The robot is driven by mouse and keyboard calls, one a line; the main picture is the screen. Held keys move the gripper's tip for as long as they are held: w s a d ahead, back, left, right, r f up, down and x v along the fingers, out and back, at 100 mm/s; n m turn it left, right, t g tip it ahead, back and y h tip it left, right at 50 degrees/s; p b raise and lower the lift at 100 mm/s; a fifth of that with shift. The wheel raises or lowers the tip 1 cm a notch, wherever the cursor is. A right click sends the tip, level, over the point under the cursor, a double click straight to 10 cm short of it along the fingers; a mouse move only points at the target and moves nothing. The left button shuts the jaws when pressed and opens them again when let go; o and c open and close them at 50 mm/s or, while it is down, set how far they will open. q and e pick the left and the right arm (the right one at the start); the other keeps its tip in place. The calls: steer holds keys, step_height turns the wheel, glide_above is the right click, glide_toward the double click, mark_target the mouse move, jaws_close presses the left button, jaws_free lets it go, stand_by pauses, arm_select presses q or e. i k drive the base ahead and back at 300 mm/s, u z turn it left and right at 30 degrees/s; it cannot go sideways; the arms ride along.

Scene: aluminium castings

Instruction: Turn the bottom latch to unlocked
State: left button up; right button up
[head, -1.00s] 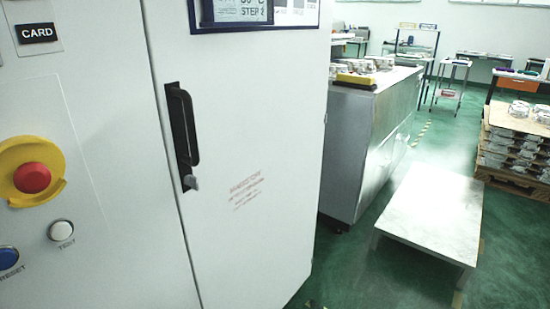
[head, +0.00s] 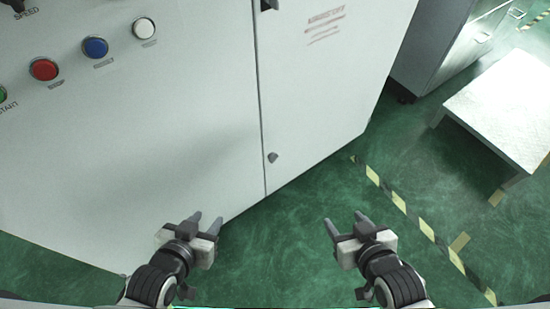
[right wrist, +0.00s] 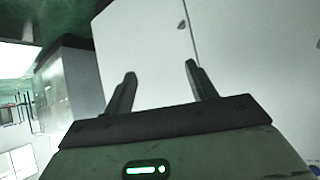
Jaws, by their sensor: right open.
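The bottom latch (head: 272,157) is a small dark grey knob low on the white cabinet door (head: 325,100), beside the door's vertical seam. A small dark latch (right wrist: 181,25) on the white panel also shows in the right wrist view. My left gripper (head: 207,218) is open and empty, below and left of the latch in the head view. My right gripper (head: 343,218) is open and empty, below and right of it. Its two fingers (right wrist: 160,85) stand apart in the right wrist view. Neither gripper touches the cabinet or latch.
The cabinet's left panel carries a red button (head: 44,69), a blue button (head: 95,47) and a white button (head: 144,28). A low white platform (head: 505,105) stands at right. Green floor (head: 320,270) with a yellow-black stripe (head: 400,200) is clear before the cabinet.

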mark_target(273, 157)
steer(key=z, duration=2.1)
steer(key=i, duration=2.5)
steer(key=u, duration=4.05)
steer(key=i, duration=0.45)
steer(key=z, duration=0.1)
